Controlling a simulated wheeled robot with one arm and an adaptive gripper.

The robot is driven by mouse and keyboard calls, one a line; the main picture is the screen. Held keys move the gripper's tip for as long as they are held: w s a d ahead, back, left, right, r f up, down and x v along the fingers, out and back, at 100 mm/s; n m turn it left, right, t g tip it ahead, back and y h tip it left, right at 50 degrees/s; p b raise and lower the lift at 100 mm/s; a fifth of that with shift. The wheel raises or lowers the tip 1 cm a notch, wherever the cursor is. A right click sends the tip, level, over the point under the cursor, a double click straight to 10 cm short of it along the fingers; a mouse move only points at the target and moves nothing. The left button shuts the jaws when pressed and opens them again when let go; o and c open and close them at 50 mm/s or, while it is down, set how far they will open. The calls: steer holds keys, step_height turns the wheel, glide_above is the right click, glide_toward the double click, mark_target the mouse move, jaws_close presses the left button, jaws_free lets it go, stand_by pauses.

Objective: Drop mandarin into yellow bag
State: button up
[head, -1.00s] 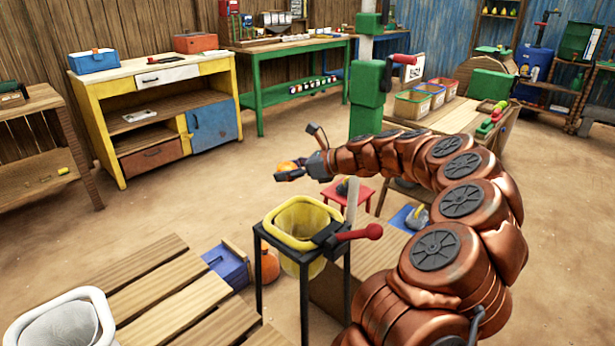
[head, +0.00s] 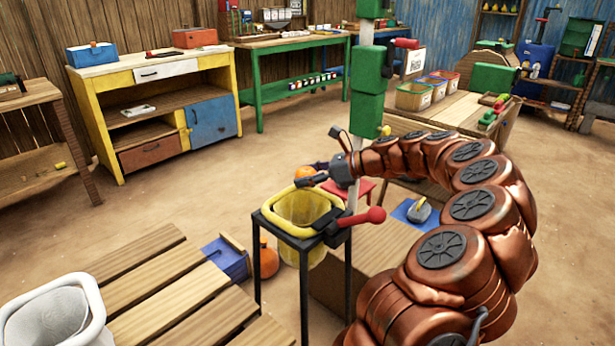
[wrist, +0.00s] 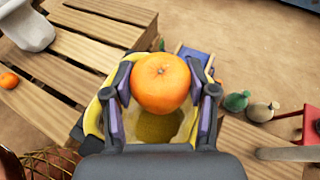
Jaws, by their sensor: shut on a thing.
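The mandarin (wrist: 161,84) is orange and round. It sits between the two fingers of my gripper (wrist: 164,95) in the wrist view, and the fingers are shut on it. In the head view the mandarin (head: 304,172) shows small beside my gripper (head: 313,178), partly hidden by it. The yellow bag (head: 268,212) hangs open in a black stand. The mandarin is above the bag's far rim in the head view. In the wrist view the bag's yellow inside (wrist: 152,127) lies below and behind the mandarin.
The black stand (head: 257,270) has a red-knobbed lever (head: 376,214) at its right. A slatted wooden table (head: 170,290) with a white bin (head: 55,315) stands left. Another mandarin (wrist: 9,80) lies on slats in the wrist view.

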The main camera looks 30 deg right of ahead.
steer(key=shift+f+b, duration=0.8)
steer(key=shift+f, duration=0.2)
steer(key=o, duration=1.3)
steer(key=shift+c, duration=0.2)
steer(key=v, duration=1.2)
